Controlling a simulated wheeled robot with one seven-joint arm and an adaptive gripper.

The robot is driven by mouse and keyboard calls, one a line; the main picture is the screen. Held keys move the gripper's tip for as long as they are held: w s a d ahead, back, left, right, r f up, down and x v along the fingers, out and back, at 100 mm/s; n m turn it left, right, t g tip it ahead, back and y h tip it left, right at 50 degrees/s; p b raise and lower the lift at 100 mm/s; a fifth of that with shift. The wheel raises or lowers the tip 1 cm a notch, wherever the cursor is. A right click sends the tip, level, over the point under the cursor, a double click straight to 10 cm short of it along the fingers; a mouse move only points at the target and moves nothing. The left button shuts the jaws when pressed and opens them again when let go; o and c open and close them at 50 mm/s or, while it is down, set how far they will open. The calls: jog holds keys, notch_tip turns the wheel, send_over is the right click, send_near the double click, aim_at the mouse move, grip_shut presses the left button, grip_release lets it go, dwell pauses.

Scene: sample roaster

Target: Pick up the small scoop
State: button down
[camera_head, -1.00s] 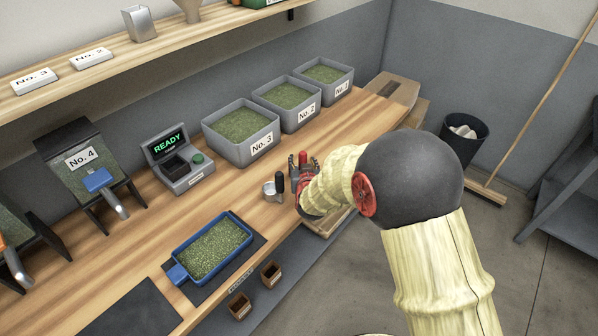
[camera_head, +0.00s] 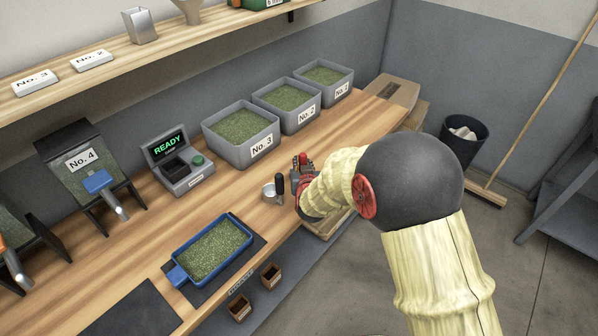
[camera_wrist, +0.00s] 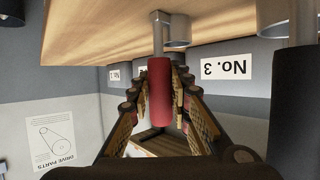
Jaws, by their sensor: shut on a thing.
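The small scoop has a red handle, which shows in the head view (camera_head: 302,158) and upright in the wrist view (camera_wrist: 159,92). Its metal shank and small cup (camera_wrist: 178,30) show at the top of the wrist view, close to the bench top. My gripper (camera_head: 303,176) is shut on the red handle, with a finger on each side of it in the wrist view (camera_wrist: 160,80). The scoop's cup is hidden behind my gripper in the head view. I cannot tell whether it touches the bench.
A second scoop with a black handle (camera_head: 280,183) and metal cup (camera_head: 268,192) stands just left of my gripper. Bin No. 3 (camera_head: 262,147) is behind. A blue tray of beans (camera_head: 176,275) lies at the front left. Open bench lies between them.

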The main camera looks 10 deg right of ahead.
jog(key=shift+r, duration=0.1)
notch_tip(320, 180, up, 10)
jog(key=p, duration=0.3)
dwell(0.3)
dwell(0.5)
